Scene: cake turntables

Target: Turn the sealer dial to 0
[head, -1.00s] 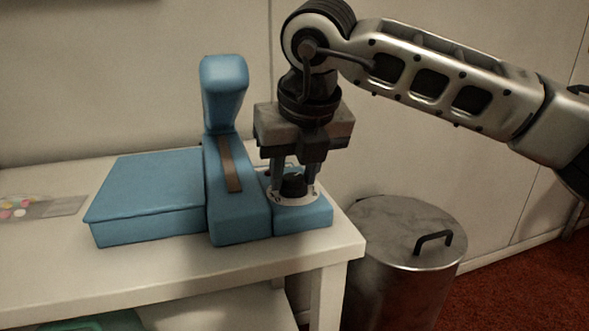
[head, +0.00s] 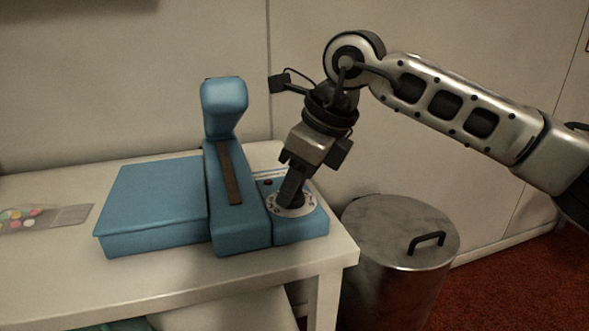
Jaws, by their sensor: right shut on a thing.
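The blue sealer (head: 232,236) stands on the white table, with its blue arm (head: 224,108) raised and a brown strip along its bar. The sealer dial sits on the block at its right end, inside a pale marked ring (head: 306,208). My right gripper (head: 290,203) points down over this ring, tilted, and is shut on the dial. The fingers hide most of the dial, and I cannot read which mark it points to. My left gripper is not in view.
A clear bag with coloured sweets (head: 38,217) lies on the white table (head: 60,262) at the left. A metal bin (head: 395,250) with a black handle stands on the red floor, right of the table. A wall is close behind.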

